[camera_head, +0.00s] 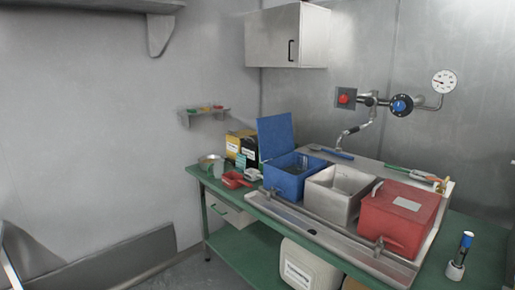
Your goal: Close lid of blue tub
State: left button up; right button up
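The blue tub (289,182) stands at the left end of a row of tubs on the sink unit. Its blue lid (275,136) stands upright, open, at the tub's back left side. The tub's dark inside shows from above. Neither of my grippers shows in the head view.
A white open tub (338,199) and a red closed tub (400,225) stand to the right of the blue tub. A red scoop (233,180) and yellow and black boxes are to its left on the green bench (235,203). A tap (352,131) hangs behind.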

aim_at(275, 135)
jog(key=u, duration=0.95)
jog(key=i, duration=3.9)
jog(key=z, duration=3.2)
jog(key=k, duration=0.45)
jog(key=u, duration=0.85)
jog(key=i, duration=0.8)
jog(key=u, duration=0.2)
